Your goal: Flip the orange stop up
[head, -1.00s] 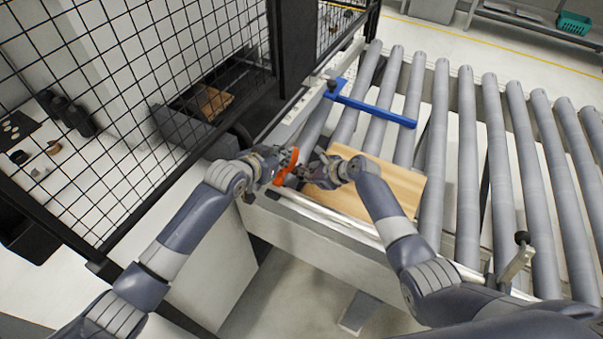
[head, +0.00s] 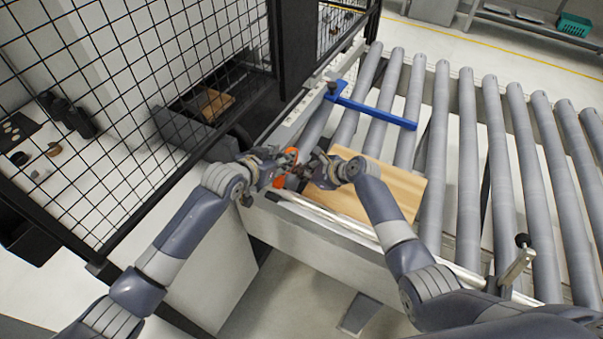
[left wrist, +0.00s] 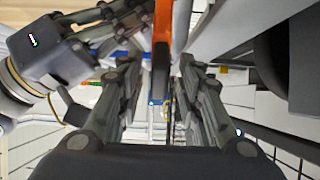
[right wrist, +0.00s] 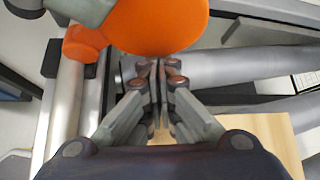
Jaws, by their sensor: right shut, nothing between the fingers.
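The orange stop (head: 290,156) is at the near left corner of the roller conveyor, between my two grippers. In the right wrist view the orange stop (right wrist: 155,25) is large at the top, just beyond the fingertips. My left gripper (head: 277,167) is beside it on the left; in the left wrist view its fingers stand apart, with the narrow orange stop (left wrist: 163,28) and a dark bar between them near the tips. I cannot tell whether they touch it. My right gripper (head: 312,166) is shut and empty on the right side, close to the stop.
A wooden board (head: 385,186) lies on the rollers just right of my right gripper. A blue bar (head: 375,110) crosses the rollers farther back. A black mesh fence (head: 120,110) stands on the left. A handled clamp (head: 518,262) is at the near right edge.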

